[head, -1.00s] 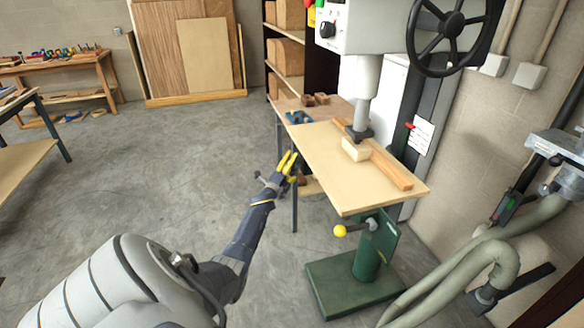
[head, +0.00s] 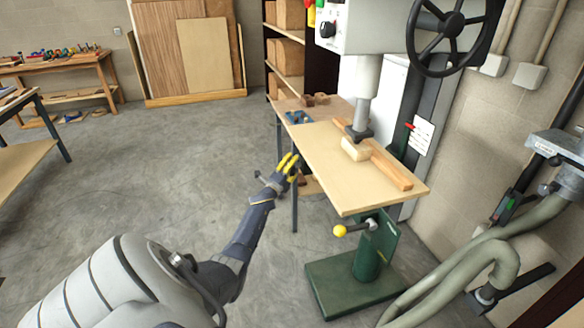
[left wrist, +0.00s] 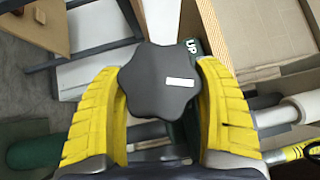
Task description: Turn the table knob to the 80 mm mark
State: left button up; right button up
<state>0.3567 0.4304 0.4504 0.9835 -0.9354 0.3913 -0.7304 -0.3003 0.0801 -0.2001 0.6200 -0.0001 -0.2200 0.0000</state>
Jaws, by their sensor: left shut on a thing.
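The table knob (left wrist: 155,88) is black with a lobed rim and a white mark on its face, which points right in the left wrist view. The yellow fingers of my left gripper (left wrist: 163,78) are shut on it from both sides. In the head view my left gripper (head: 288,165) is at the left edge of the wooden drill press table (head: 335,180), and the knob is hard to make out there. A red pointer (head: 409,126) and a white card (head: 421,137) are on the column; the marks are too small to read. My right gripper is not in view.
A light block (head: 354,149) and a wooden fence (head: 391,170) lie on the table. A yellow-balled lever (head: 340,231) sticks out below it, above the green base (head: 350,285). A green plate marked UP (left wrist: 191,47) is behind the knob. Grey floor (head: 170,170) is open to the left.

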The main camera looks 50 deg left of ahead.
pick_arm(q)
jog(key=shift+r+n+g, duration=0.1)
jog(key=shift+n+g, duration=0.2)
jog(key=shift+a+r+n+g, duration=0.1)
jog(key=shift+r+n+g, duration=0.05)
jog(key=shift+n+g, duration=0.35)
jog(key=shift+w+n+g+h, duration=0.1)
jog(key=shift+n+g+h, duration=0.2)
jog(key=shift+n, duration=0.1)
jog(key=shift+f+g, duration=0.25)
jog(key=shift+g, duration=0.05)
jog(key=o, duration=1.2)
jog(key=shift+o, duration=0.2)
jog(key=shift+s, duration=0.2)
jog(key=v, duration=1.2)
